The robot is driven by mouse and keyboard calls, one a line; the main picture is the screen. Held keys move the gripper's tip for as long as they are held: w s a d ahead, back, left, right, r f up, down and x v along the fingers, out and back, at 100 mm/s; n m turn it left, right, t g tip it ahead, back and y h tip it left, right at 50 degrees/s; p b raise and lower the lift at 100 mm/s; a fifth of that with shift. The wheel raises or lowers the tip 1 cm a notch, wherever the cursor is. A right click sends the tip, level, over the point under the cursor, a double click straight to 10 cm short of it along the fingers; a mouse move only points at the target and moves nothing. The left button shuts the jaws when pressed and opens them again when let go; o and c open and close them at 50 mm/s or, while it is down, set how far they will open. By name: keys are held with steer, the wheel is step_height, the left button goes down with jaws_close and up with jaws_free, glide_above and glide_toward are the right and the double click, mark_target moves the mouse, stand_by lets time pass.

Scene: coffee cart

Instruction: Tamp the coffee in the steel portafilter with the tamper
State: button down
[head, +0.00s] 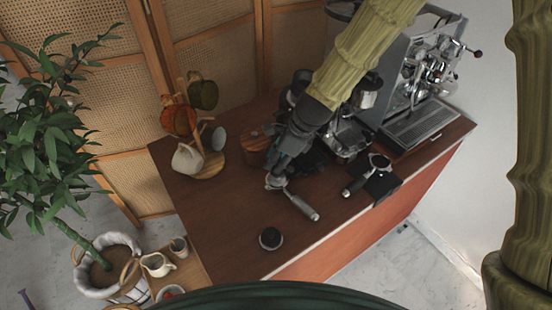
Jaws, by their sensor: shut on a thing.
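The steel portafilter (304,207) lies on the brown counter left of its middle, with its grey handle pointing towards the front right. My gripper (277,168) points down at the portafilter's round head, right above or at it. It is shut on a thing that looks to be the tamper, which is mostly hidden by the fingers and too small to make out. Whether it touches the coffee cannot be told, and the coffee itself is hidden. A black round piece (270,238), like a tamper or leveller, stands apart near the counter's front edge.
A second portafilter (352,187) with a dark handle rests at a black mat (384,186) on the right. The espresso machine (420,85) stands behind. A cup stand (210,166) is at the left. The front left of the counter (215,215) is clear.

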steer(key=shift+s+p, duration=0.15)
steer(key=shift+p, duration=0.15)
stand_by(0.4)
steer(key=shift+r+p, duration=0.65)
steer(key=shift+w+r, duration=0.2)
steer(key=shift+r+p, duration=0.7)
steer(key=shift+p, duration=0.2)
step_height(320, 180, up, 2)
steer(key=shift+r+p, duration=0.2)
steer(key=shift+p, duration=0.9)
steer(key=shift+r, duration=1.15)
